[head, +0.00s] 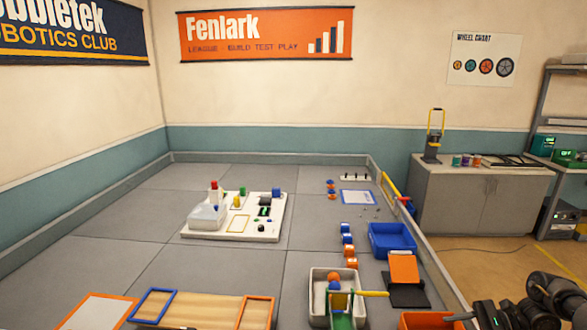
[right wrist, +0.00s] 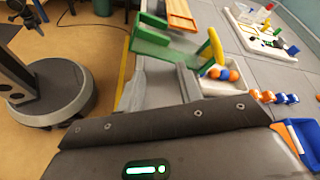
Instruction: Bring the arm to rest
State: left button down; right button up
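My right arm (head: 550,292) shows as dark, folded parts in the lower right corner of the head view, beyond the mat's right edge. My left arm and left gripper are not in the head view.
A white bin (head: 318,284) with orange and blue balls stands near a green and yellow device (head: 342,318). A blue bin (head: 392,240) lies farther right. A white board (head: 262,236) with small parts sits mid-mat. The grey mat (head: 110,205) is clear at left.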

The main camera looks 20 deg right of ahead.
jog(key=a+f+n+g+h, duration=0.35)
jog(key=a+f+n, duration=1.05)
jog(key=a+f, duration=0.65)
jog(key=a+f+n+h, duration=0.1)
jog(key=a+n+h, duration=0.1)
jog(key=a+n, duration=0.45)
jog(key=s+a+r+g+h, duration=0.1)
jog(key=s+a+r+h, duration=0.5)
jog(key=s+a+r, duration=0.45)
notch_tip(320, 180, down, 25)
jog(key=s+d+n+g+b, duration=0.1)
jog(key=s+g, duration=0.1)
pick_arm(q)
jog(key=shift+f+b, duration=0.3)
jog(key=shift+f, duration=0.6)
pick_arm(e)
jog(key=s+d+f, duration=0.3)
jog(key=s+f, duration=1.3)
jog(key=shift+s+d+g, duration=0.15)
jog(key=shift+s+g, duration=0.15)
jog(key=shift+g, duration=0.05)
